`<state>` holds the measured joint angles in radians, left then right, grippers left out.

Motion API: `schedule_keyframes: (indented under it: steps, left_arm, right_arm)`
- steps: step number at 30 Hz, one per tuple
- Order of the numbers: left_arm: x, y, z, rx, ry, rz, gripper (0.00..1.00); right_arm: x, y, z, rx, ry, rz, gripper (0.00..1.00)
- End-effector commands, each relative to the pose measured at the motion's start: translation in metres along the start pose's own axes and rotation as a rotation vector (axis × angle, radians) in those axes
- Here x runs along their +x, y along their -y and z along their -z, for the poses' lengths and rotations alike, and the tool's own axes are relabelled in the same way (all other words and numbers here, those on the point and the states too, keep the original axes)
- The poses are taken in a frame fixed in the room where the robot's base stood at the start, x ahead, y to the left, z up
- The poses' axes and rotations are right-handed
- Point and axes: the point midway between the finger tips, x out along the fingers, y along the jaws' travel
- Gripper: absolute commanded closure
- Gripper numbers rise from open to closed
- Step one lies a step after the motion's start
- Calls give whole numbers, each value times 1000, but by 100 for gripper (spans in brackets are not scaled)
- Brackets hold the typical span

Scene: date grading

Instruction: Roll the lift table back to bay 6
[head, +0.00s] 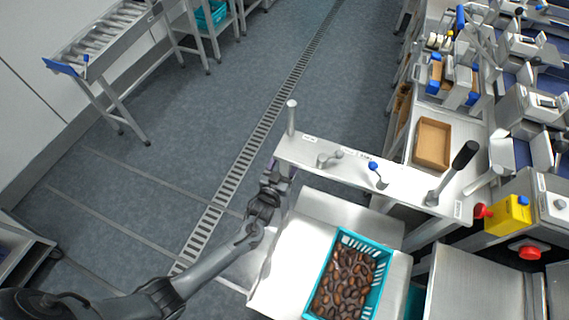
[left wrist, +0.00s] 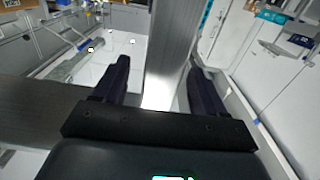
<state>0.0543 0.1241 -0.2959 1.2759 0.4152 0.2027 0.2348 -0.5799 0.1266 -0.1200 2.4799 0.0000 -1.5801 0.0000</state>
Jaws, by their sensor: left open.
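A pale table (head: 320,205), which looks like the lift table, stands at the lower middle of the head view. A teal crate (head: 384,258) of brown dates sits on it. My left gripper (head: 280,172) is at the table's far left corner, by the left end of a white panel with levers (head: 340,168). In the left wrist view its two dark fingers (left wrist: 160,66) are apart, with an upright grey metal post (left wrist: 172,40) showing between them. I cannot tell whether they touch it. My right gripper is not in view. No bay number is readable.
A slotted floor drain (head: 262,128) runs across open grey floor left of the table. A roller conveyor (head: 105,40) stands at the upper left. A bench with a cardboard box (head: 432,143) and a yellow box with red buttons (head: 510,215) are at the right.

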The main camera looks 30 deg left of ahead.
Motion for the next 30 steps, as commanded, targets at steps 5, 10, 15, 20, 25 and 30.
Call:
schedule_keyframes:
  steps: [5, 10, 15, 20, 25, 30]
  left_arm:
    - [-4, 0, 0, 0, 1, 0, 28]
    - [-24, 0, 0, 0, 2, 0, 28]
    - [-54, 0, 0, 0, 3, 0, 28]
    - [-80, 0, 0, -1, 2, -1, 28]
    - [-99, 0, 0, 0, 1, 0, 28]
    - [-109, 0, -2, 1, 5, 0, 28]
  right_arm:
    - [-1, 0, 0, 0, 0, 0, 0]
    - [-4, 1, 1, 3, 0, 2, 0]
    - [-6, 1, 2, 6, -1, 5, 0]
    - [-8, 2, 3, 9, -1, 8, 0]
    - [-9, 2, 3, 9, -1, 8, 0]
    - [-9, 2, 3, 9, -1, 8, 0]
